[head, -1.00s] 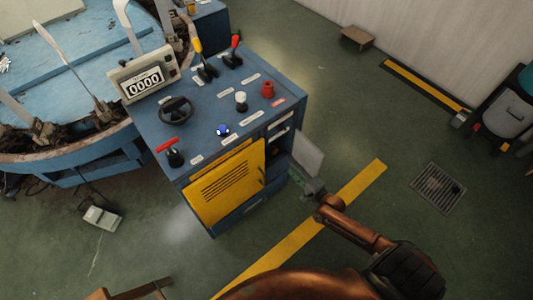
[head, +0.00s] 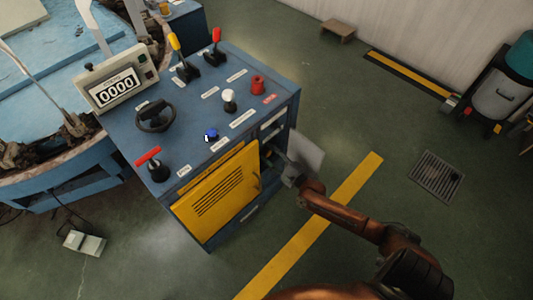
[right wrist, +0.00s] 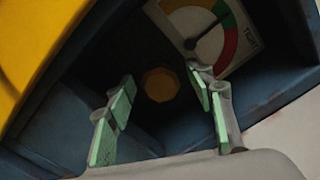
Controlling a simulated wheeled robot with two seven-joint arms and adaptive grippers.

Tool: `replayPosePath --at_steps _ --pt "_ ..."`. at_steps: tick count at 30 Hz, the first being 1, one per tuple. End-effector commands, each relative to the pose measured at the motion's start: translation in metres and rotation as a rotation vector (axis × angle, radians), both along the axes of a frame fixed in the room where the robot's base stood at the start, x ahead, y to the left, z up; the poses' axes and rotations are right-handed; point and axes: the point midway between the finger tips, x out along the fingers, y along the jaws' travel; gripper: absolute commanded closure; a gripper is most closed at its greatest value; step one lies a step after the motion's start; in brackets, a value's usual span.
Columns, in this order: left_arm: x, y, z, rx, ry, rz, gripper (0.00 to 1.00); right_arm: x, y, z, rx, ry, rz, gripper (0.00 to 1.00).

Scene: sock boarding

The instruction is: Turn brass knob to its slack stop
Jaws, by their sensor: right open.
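The brass knob (right wrist: 161,84) is a small faceted disc inside the dark cabinet recess in the right wrist view. It lies between and beyond the fingertips of my right gripper (right wrist: 162,92), which is open with green pads; I see no clear contact. In the head view my right gripper (head: 275,158) reaches into the opening on the cabinet's right side, and the knob is hidden there. Above the knob is a dial gauge (right wrist: 208,50) with yellow, green and red bands. Its needle points up and right toward the green band; "TIGHT" stands beside the red. My left gripper is not in view.
The blue console cabinet (head: 215,75) carries levers, a handwheel (head: 155,116) and buttons. Its yellow door (head: 218,195) is to the left of the opening. A grey panel (head: 306,153) stands at the opening's right, close to my right gripper.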

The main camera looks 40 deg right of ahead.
Motion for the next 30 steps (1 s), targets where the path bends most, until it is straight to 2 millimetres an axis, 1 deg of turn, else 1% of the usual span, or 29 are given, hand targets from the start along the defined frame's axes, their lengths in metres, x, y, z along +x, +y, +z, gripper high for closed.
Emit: replayPosePath --at_steps 3,9,27,30 --pt "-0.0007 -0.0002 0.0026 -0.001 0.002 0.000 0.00 0.0031 0.0000 -0.0006 0.000 0.001 0.000 0.51" --pt "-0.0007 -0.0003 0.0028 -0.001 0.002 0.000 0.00 0.0031 0.0000 -0.0002 0.000 0.001 0.000 0.51" --pt "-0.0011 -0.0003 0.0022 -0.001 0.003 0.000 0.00 0.0028 0.0002 -0.0007 0.000 0.001 0.000 0.92" --pt "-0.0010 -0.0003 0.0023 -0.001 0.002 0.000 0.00 0.0027 0.0003 -0.0008 -0.001 0.002 0.000 0.94"
